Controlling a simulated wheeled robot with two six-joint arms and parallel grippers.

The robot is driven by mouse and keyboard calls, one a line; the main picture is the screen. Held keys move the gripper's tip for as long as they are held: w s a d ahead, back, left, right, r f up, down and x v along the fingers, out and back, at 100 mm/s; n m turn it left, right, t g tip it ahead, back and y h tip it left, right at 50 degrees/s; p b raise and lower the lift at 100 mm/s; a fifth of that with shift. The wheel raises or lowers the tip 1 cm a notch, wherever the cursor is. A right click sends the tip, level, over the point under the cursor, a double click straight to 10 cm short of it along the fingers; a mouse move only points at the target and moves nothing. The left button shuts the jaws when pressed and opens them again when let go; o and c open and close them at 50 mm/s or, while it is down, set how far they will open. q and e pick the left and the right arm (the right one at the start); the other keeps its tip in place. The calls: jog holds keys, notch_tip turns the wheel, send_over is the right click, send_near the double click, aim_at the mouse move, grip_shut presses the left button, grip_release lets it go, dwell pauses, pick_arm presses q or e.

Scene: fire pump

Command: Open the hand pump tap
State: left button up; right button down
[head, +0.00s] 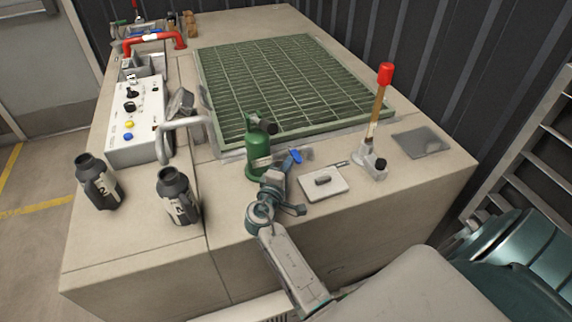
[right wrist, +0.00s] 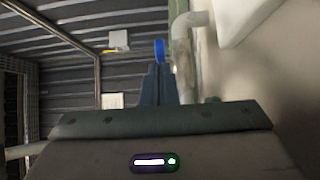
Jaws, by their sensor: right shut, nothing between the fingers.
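The tap's small blue handle (head: 296,156) sits just right of the green pump body (head: 257,150), near the front edge of the bench. My right gripper (head: 280,173) is beside the green body and close to the blue handle, with its fingers shut and empty. My left gripper is not in view.
A red-topped lever (head: 384,85) stands to the right, with a white plate (head: 323,183) lying before it. Two black nozzles (head: 176,194) and a switch box (head: 136,120) are to the left. A green grating (head: 290,85) covers the middle. A grey bent pipe (head: 182,124) rises nearby.

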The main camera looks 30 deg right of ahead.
aim_at(301, 162)
jog(key=shift+s+d+n+t+y, duration=0.3)
jog(key=shift+n+t+y, duration=0.1)
jog(key=shift+t, duration=0.1)
jog(key=d+n+t+y, duration=0.1)
jog(key=s+d+n+t+y+p, duration=0.1)
jog(key=n+t+y, duration=0.1)
jog(key=y, duration=0.1)
jog(key=d+n+t+y, duration=0.1)
jog(key=shift+s+n+y, duration=0.1)
jog(key=shift+n+y, duration=0.2)
jog(key=d+n+t+y, duration=0.1)
jog(key=y, duration=0.1)
jog(key=shift+d+n+t+y, duration=0.15)
jog(key=shift+n+t+y, duration=0.15)
jog(key=shift+n, duration=0.1)
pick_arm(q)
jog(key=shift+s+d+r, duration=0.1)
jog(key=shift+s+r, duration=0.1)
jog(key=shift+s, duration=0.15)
pick_arm(e)
jog(key=shift+d+n+y, duration=0.35)
jog(key=shift+n+y, duration=0.15)
jog(key=shift+y, duration=0.3)
